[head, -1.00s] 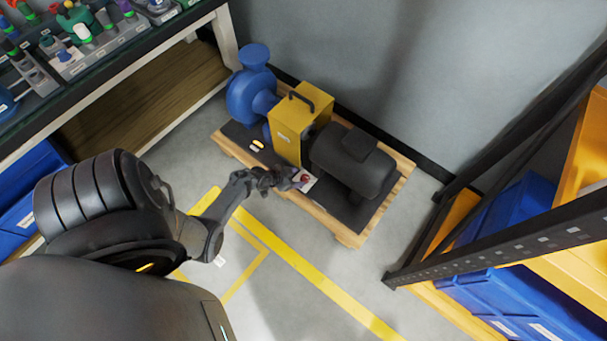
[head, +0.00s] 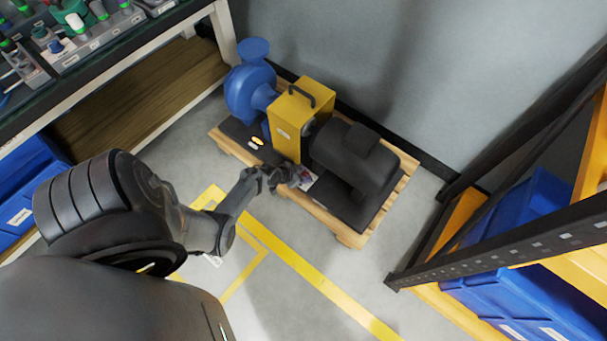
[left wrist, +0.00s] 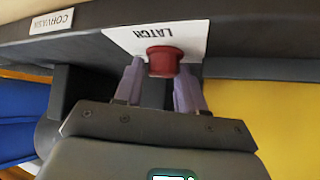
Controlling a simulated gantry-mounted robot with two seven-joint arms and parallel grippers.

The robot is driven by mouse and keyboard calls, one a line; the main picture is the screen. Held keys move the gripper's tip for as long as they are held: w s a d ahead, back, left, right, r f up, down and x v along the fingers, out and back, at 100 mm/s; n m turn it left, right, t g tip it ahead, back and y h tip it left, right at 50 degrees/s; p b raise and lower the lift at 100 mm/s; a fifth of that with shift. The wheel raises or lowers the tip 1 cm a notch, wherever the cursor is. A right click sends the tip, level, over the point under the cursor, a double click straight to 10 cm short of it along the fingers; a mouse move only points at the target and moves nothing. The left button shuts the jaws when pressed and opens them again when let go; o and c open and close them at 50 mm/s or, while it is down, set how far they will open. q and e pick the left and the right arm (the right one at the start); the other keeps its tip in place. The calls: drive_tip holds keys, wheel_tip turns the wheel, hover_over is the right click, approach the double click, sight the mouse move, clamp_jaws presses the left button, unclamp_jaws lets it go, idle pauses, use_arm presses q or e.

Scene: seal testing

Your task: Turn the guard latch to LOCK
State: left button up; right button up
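The guard latch is a red knob (left wrist: 165,61) on a white plate (left wrist: 195,40) marked LATCH, upside down in the left wrist view. In the head view the plate (head: 308,182) sits at the foot of the yellow guard box (head: 288,137), and my gripper partly hides the knob. My left gripper (left wrist: 160,82) is at the latch, its two fingers apart on either side of the knob. A narrow gap seems to show on the left of the knob; contact on the right is unclear. My left gripper (head: 288,176) also shows in the head view. My right gripper is not seen.
A blue pump (head: 248,92) and a dark motor (head: 355,158) flank the guard on a wooden pallet (head: 348,238). A workbench (head: 130,60) stands at upper left, a rack with blue bins (head: 500,300) at right. The marked floor in front is free.

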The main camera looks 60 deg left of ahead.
use_arm(q)
drive_tip(key=c, duration=0.4)
drive_tip(key=n+y+p, duration=0.2)
drive_tip(key=shift+d+r+n+p, duration=0.1)
drive_tip(key=shift+d+n+p, duration=0.05)
drive_tip(key=shift+n+p, duration=0.15)
drive_tip(key=n+g+y+p, duration=0.1)
drive_tip(key=n, duration=0.1)
drive_tip(key=shift+w+d+n+y, duration=0.1)
drive_tip(key=shift+n+y, duration=0.2)
drive_tip(key=shift+y, duration=0.1)
drive_tip(key=n+y, duration=0.1)
drive_tip(key=n+g, duration=0.1)
drive_tip(key=shift+w+f+n+y, duration=0.1)
drive_tip(key=shift+f+n+y, duration=0.1)
drive_tip(key=shift+n+y, duration=0.15)
drive_tip(key=shift+d+n+g+y, duration=0.1)
drive_tip(key=shift+n+g+y, duration=0.6)
drive_tip(key=shift+n, duration=0.35)
drive_tip(key=shift+n+g+y+b, duration=0.35)
drive_tip(key=shift+n+g, duration=0.15)
drive_tip(key=shift+n, duration=0.3)
